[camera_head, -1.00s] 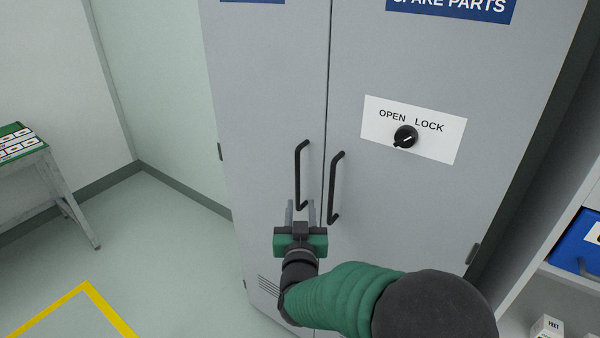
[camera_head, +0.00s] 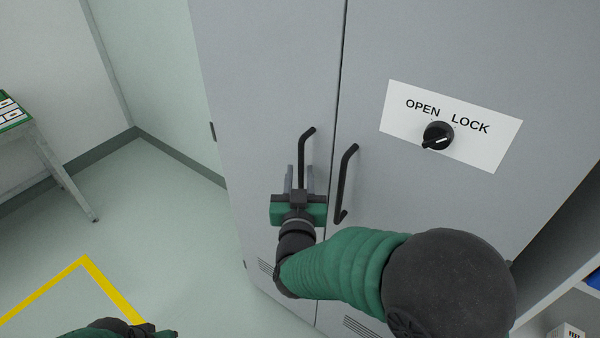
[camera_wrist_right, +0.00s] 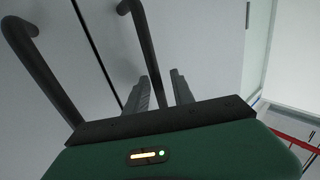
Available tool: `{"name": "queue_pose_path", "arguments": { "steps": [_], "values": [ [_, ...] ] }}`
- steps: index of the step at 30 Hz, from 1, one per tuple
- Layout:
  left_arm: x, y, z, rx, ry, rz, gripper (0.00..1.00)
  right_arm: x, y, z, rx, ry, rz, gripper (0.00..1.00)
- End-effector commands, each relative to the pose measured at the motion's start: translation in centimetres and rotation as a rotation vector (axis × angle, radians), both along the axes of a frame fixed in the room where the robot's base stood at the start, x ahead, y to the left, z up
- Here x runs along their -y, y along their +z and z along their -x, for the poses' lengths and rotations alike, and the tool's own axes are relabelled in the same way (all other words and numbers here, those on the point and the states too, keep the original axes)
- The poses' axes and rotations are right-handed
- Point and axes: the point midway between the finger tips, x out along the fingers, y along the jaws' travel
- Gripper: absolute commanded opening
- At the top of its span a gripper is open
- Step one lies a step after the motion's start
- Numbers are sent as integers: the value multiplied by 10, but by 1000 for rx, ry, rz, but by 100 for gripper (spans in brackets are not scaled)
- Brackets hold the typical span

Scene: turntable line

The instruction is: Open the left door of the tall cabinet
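The tall grey cabinet's left door (camera_head: 255,90) is shut, flush with the right door (camera_head: 420,220) along a dark seam. The left door's black bar handle (camera_head: 307,148) stands beside the seam. My right gripper (camera_head: 301,178) is at its lower part, fingers pointing up at the door. In the right wrist view, the handle (camera_wrist_right: 142,40) runs down between the two grey fingers (camera_wrist_right: 160,90), with a gap visible on one side, so the gripper is open around it. My left gripper (camera_head: 158,331) barely shows at the bottom edge; its fingers are unclear.
The right door's handle (camera_head: 346,185) stands close right of my right gripper. A black knob (camera_head: 437,135) sits on an OPEN/LOCK plate (camera_head: 500,148). A shelf (camera_head: 540,290) is at right, a table (camera_head: 45,150) at left. Floor left of the cabinet is clear.

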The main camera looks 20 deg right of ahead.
Motion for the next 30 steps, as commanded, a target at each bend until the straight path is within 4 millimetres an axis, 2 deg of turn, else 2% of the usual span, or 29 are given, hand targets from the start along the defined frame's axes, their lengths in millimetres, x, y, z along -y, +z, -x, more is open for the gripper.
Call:
{"name": "queue_pose_path", "arguments": {
  "steps": [1, 6, 30],
  "values": [
    [0, 0, 0, 0, 0, 0, 36, 1, 0, 0, -1, -1, 0, 21],
    [0, 0, 0, 0, 0, 0, 36, 1, -1, 0, -1, 1, -1, 0],
    [0, 0, 0, 0, 0, 0, 36, 1, -2, 0, -5, 1, -1, 0]
  ]
}}
